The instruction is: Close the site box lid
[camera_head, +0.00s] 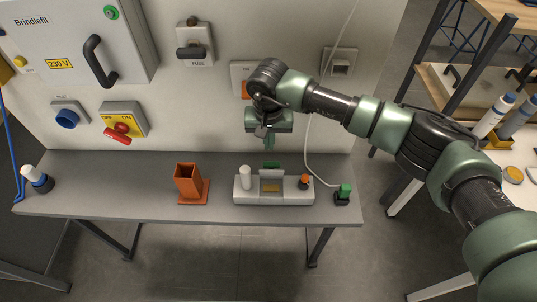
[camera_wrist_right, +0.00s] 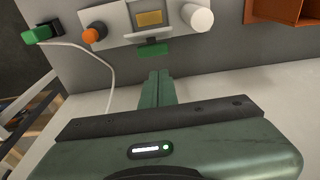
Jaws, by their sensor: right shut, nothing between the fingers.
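The light grey site box (camera_head: 290,196) stands on the bench, with a small yellow plate (camera_head: 271,187) in its middle. Its lid (camera_head: 271,174) seems to stand raised at the back of the opening, with a green tab (camera_head: 271,165) on the far side. The wrist view also shows the green tab (camera_wrist_right: 153,49) and the lid's edge (camera_wrist_right: 143,38). My right gripper (camera_head: 269,143) is shut and empty, behind and above the box, apart from the tab. Its fingers (camera_wrist_right: 157,75) point toward the tab in the wrist view. My left gripper is not in view.
A white cylinder (camera_head: 245,178) and an orange knob (camera_head: 304,181) sit on the box's two ends. An orange holder (camera_head: 188,182) stands to the left. A green-topped plug (camera_head: 344,192) with a white cable is at the right. The wall with switches rises behind the bench (camera_head: 120,200).

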